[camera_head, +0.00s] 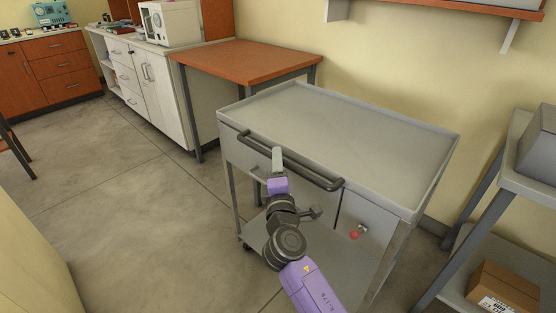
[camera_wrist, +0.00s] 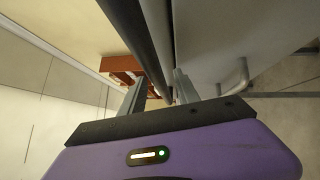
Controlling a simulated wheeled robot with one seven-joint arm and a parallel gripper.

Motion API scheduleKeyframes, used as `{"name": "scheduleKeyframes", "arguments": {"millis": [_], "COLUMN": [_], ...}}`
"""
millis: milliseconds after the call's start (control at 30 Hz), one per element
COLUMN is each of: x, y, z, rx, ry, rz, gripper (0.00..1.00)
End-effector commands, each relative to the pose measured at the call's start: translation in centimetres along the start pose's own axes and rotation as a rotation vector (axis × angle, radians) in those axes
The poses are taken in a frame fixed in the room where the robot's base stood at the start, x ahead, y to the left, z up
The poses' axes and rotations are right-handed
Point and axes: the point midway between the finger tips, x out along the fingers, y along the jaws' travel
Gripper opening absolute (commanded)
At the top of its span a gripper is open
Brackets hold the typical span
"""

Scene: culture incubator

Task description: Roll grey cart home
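The grey cart (camera_head: 360,125) stands upright in the middle of the head view, with a flat rimmed top, a drawer front and a lower shelf. Its dark handle bar (camera_head: 315,175) runs along the near side. My gripper (camera_head: 277,160) is at this bar, left of its middle, and partly covers it. In the wrist view the two fingers (camera_wrist: 160,88) are apart, and the dark bar (camera_wrist: 140,40) runs into the gap between them. I see no clear contact of the fingers with the bar.
A table with an orange-brown top (camera_head: 245,60) stands close behind the cart's left side. A grey shelf unit (camera_head: 510,175) with a cardboard box (camera_head: 502,288) is at the right. White cabinets (camera_head: 145,85) line the back left. The floor (camera_head: 120,200) at left is clear.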

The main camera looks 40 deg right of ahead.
Motion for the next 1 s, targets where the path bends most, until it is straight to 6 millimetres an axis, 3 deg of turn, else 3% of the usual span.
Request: {"name": "scheduleKeyframes", "arguments": {"millis": [400, 600, 1000], "x": [0.91, 0.89, 0.87], "y": [-0.01, -0.02, -0.05], "z": [-0.03, -0.03, -0.04], "rx": [0.001, 0.001, 0.001], "ry": [0.001, 0.002, 0.002], "rz": [0.0, 0.0, -0.001], "gripper": [0.36, 0.0, 0.0]}}
